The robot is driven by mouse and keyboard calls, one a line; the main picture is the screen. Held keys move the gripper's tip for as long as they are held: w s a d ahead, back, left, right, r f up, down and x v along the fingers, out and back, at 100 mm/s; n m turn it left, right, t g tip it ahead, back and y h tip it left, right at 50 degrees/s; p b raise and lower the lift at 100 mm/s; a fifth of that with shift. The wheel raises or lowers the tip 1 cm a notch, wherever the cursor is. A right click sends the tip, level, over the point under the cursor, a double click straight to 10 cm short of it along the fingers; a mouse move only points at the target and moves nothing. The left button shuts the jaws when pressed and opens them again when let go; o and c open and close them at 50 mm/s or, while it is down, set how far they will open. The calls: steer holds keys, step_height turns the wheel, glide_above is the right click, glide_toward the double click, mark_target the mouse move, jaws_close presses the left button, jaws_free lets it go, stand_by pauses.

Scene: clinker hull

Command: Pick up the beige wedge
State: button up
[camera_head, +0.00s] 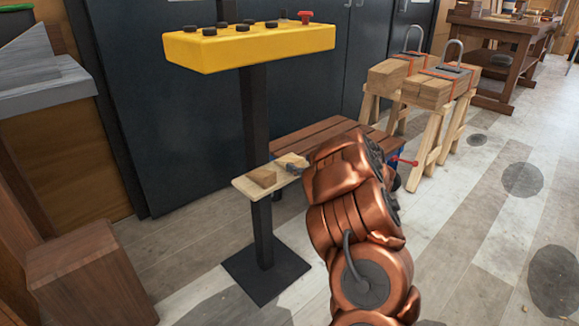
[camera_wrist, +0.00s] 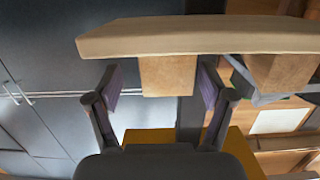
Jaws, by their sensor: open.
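Two light wooden pieces rest on a narrow pale wooden shelf (camera_head: 243,187) on a black post. One (camera_head: 291,160) is at the far end by my gripper; the other (camera_head: 262,178) is nearer, to the left. The wrist view appears upside down, with the shelf (camera_wrist: 200,36) across the top. There the beige wedge (camera_wrist: 167,76) shows between my open fingers, with a gap on each side; its slope cannot be made out. My gripper (camera_wrist: 160,98) is open and empty. The second piece (camera_wrist: 270,70) is to the right. In the head view my gripper (camera_head: 298,166) is mostly hidden by my arm.
A yellow control box (camera_head: 250,48) with black knobs and a red button is on the post above the shelf. A brown slatted bench (camera_head: 310,138) stands behind. Sawhorses with timber (camera_head: 425,85) stand at the right. The floor on the right is fairly clear.

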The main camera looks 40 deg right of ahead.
mark_target(283, 158)
steer(key=w+b, duration=0.1)
steer(key=w+f, duration=0.1)
steer(key=w, duration=0.1)
steer(key=w+b, duration=0.1)
steer(key=w, duration=0.1)
steer(key=shift+a+f+b, duration=0.15)
steer(key=shift+a+b, duration=0.15)
steer(key=shift+b, duration=0.05)
steer(key=c, duration=1.2)
steer(key=shift+r, duration=0.2)
